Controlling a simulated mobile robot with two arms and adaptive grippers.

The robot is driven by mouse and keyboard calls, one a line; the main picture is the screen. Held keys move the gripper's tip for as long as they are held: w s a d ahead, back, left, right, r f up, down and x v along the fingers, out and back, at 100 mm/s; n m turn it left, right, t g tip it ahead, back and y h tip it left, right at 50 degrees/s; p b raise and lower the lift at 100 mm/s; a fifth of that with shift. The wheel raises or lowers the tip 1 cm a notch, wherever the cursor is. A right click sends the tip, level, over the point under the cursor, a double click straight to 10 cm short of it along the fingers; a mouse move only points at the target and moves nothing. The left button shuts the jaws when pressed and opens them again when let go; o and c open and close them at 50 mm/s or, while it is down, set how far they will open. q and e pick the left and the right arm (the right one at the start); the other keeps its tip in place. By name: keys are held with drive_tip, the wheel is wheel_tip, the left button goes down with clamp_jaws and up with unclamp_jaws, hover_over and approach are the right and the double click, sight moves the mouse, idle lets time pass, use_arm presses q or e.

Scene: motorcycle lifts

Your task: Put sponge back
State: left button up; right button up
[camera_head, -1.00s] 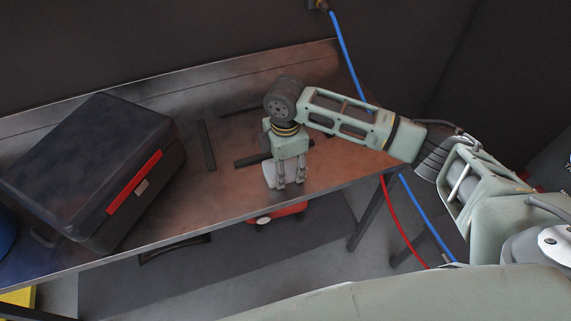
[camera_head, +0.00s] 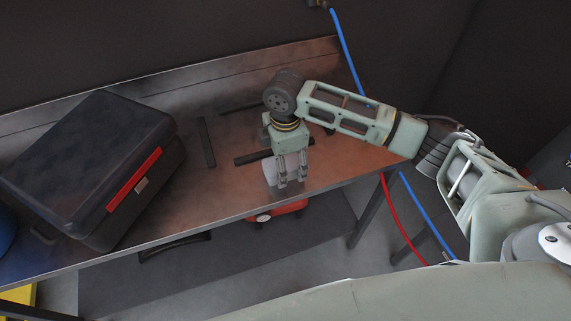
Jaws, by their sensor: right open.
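A pale object (camera_head: 269,172), which looks like the sponge, is on the metal workbench (camera_head: 225,192) near its front edge. It is partly hidden by my right gripper (camera_head: 292,184), which points down over it. The right gripper's fingers are open at or just in front of the pale object. I cannot tell whether they touch it. My left gripper is not in view.
A black toolbox (camera_head: 85,160) with a red latch fills the bench's left side. Dark bars (camera_head: 207,142) lie on the bench behind my gripper. Blue (camera_head: 346,55) and red (camera_head: 397,222) hoses hang at the right. A red object (camera_head: 277,211) is under the bench.

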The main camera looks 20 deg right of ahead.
wheel_tip(320, 180, up, 11)
drive_tip(key=b, duration=0.2)
drive_tip(key=shift+r, duration=0.15)
idle(0.4)
